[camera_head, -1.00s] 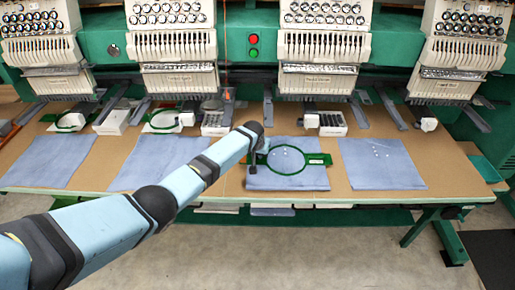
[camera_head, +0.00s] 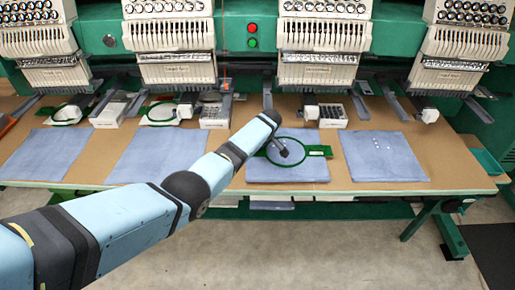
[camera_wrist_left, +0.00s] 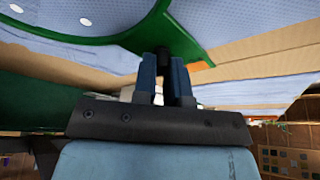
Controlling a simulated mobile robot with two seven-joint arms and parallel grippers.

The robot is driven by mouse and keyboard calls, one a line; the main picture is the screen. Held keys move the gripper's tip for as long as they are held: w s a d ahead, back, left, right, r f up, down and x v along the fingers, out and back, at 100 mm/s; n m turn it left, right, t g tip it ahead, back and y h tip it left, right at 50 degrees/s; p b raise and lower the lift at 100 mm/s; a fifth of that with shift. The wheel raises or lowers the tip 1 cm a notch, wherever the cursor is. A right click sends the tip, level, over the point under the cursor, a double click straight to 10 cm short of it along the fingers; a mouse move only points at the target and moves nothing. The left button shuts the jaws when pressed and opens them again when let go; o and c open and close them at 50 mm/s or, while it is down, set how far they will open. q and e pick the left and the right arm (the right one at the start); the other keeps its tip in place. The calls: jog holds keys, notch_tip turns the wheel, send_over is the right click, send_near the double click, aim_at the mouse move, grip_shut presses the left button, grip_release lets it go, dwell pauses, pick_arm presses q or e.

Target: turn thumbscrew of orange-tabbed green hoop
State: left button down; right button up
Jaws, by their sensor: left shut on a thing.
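The green hoop (camera_head: 306,150) lies on the blue cloth (camera_head: 287,174) second from the right, with a green arm on its right side. My left gripper (camera_head: 285,153) overlaps the hoop's opening in the head view. In the left wrist view, its two blue fingers (camera_wrist_left: 163,75) are closed on a small dark knob-like piece (camera_wrist_left: 163,56), which seems to be the thumbscrew. The hoop's green frame (camera_wrist_left: 189,35) is right behind that piece. Contact with the hoop itself is hard to tell. My right gripper is out of view.
Other green hoops (camera_head: 162,112) lie farther left at the back of the brown table (camera_head: 440,160). Embroidery heads (camera_head: 318,70) stand above its rear edge. White boxes (camera_head: 332,115) sit at the back. Another blue cloth (camera_head: 383,157) lies to the right.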

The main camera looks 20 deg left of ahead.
pick_arm(q)
jog(key=n+g+b, duration=0.1)
jog(key=n+b, duration=0.1)
jog(key=shift+w+f+n, duration=0.1)
jog(key=shift+f+n, duration=0.05)
jog(key=shift+n, duration=0.25)
jog(key=shift+n+b, duration=0.5)
jog(key=shift+b, duration=0.05)
jog(key=shift+y, duration=0.3)
jog(key=shift+g, duration=0.3)
jog(key=c, duration=1.2)
grip_release()
jog(key=shift+o, duration=0.2)
jog(key=shift+r, duration=0.3)
